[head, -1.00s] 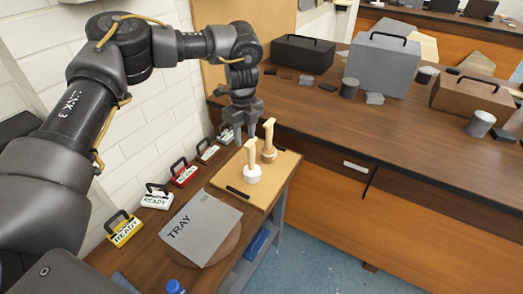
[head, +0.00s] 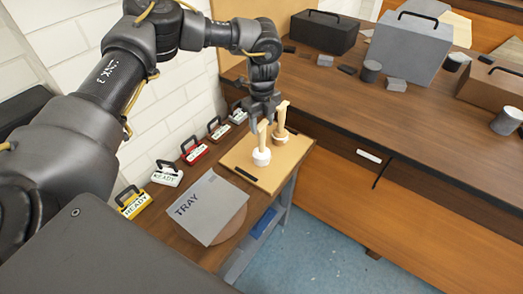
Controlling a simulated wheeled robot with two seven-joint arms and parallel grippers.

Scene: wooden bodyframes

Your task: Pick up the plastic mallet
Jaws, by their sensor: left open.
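A mallet with a white head, which looks like the plastic mallet (head: 262,155), stands head down on a light wooden board (head: 237,158), its pale handle pointing up. A second mallet with a tan wooden head (head: 281,136) stands just behind it to the right. My left gripper (head: 262,121) is open and points down at the top of the white mallet's handle. Its fingers partly overlap the handle in this view; I cannot tell whether they touch it. My right gripper is not in view.
A grey sheet marked TRAY (head: 207,208) lies in front of the board. Several small READY signs, including a red one (head: 196,152), line the wall side. A workbench (head: 350,100) with toolboxes, including a grey one (head: 408,45), stands at the right.

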